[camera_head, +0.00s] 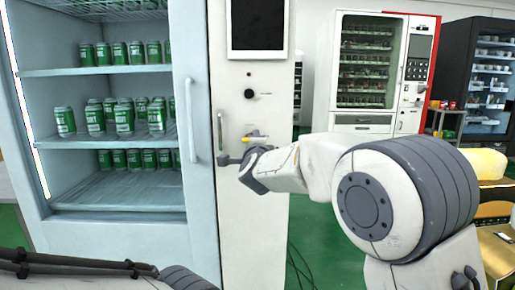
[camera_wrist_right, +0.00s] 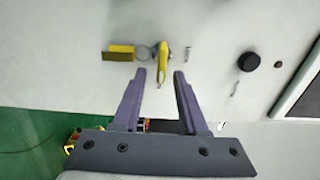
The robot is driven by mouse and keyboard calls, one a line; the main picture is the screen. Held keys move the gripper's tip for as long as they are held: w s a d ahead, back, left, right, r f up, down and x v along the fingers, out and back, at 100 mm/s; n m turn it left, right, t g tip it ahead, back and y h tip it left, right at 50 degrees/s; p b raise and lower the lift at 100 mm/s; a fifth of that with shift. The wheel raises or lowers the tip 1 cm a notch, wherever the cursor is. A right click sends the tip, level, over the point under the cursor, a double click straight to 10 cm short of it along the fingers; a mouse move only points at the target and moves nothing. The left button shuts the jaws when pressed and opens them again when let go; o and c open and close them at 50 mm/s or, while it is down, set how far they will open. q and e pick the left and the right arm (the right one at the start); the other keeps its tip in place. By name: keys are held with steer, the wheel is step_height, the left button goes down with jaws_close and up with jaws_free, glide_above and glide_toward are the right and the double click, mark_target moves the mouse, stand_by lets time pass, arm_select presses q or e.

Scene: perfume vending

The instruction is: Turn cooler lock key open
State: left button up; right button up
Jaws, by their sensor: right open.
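The yellow lock key (camera_wrist_right: 162,62) sits in a lock on the white panel in the right wrist view, its long side roughly upright in that picture. A yellow tag (camera_wrist_right: 118,52) hangs beside it on a ring. My right gripper (camera_wrist_right: 160,78) is open, with its two fingertips just below and to either side of the key and no visible contact. In the head view, my right gripper (camera_head: 240,165) is at the panel beside the cooler door, and yellow (camera_head: 256,134) shows just above it. My left arm shows at the lower left edge; its gripper is not visible.
The glass-door cooler (camera_head: 108,193) with several green cans stands left, with a long vertical door handle (camera_head: 191,122). The panel has a black knob (camera_head: 249,94), a metal handle (camera_head: 220,131) and a screen (camera_head: 258,25). A vending machine (camera_head: 372,127) stands behind; green floor lies between.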

steer(key=s, duration=0.8)
steer(key=shift+s, duration=0.35)
